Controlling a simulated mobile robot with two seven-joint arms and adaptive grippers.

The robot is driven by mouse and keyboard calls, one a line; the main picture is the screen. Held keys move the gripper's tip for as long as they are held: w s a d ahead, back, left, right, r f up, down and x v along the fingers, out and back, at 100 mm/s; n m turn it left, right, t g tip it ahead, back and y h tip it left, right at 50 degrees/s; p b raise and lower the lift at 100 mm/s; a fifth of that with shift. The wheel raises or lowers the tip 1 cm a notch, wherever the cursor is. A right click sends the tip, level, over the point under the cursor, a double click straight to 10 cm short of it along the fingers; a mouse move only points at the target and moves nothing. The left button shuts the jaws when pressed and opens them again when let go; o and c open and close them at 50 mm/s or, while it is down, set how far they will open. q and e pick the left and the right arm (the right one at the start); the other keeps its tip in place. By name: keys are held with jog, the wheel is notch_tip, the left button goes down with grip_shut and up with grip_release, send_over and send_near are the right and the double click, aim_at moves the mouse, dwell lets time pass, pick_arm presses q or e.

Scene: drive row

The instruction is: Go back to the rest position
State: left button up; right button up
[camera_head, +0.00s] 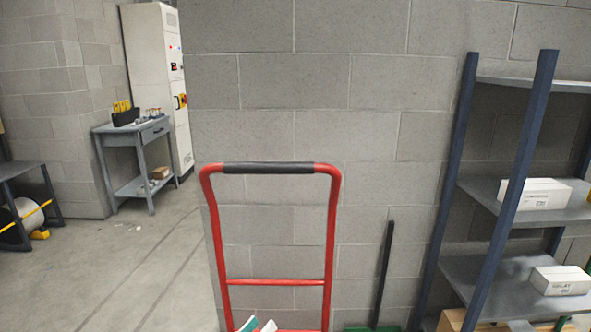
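Neither of my grippers can be made out in the head view. A small green and white thing (256,324) shows at the bottom edge, cut off by the frame, and I cannot tell what it is. It appears low between the posts of a red push handle (281,282) with a black grip. No arm of mine is clearly seen.
The red handle stands close in front of a grey block wall (290,75). A blue-post shelf rack (468,270) with white boxes (535,193) is at right. A dark pole (384,275) leans nearby. A workbench (133,132) and white cabinet (155,60) stand back left. Left floor is open.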

pick_arm(q)
jog(key=s+a+f+m+g+y+p, duration=0.1)
jog(key=s+a+f+y, duration=0.1)
jog(key=s+f, duration=0.3)
jog(key=s+a+f+m+g+y+p, duration=0.1)
jog(key=s+a+f, duration=0.4)
jog(key=s, duration=0.7)
jog(key=s+a+f+m+g+y+p, duration=0.1)
jog(key=s+a+f+g+y+p, duration=0.1)
jog(key=s, duration=0.7)
notch_tip(320, 180, down, 5)
jog(key=a+g+y, duration=0.1)
jog(key=a+y, duration=0.1)
jog(key=y, duration=0.1)
jog(key=shift+s+r, duration=0.2)
jog(key=shift+s, duration=0.15)
pick_arm(e)
jog(key=shift+a+v, duration=0.2)
jog(key=shift+v, duration=0.8)
pick_arm(q)
jog(key=shift+a, duration=0.1)
pick_arm(e)
jog(key=shift+w+r, duration=0.15)
jog(key=shift+r, duration=0.1)
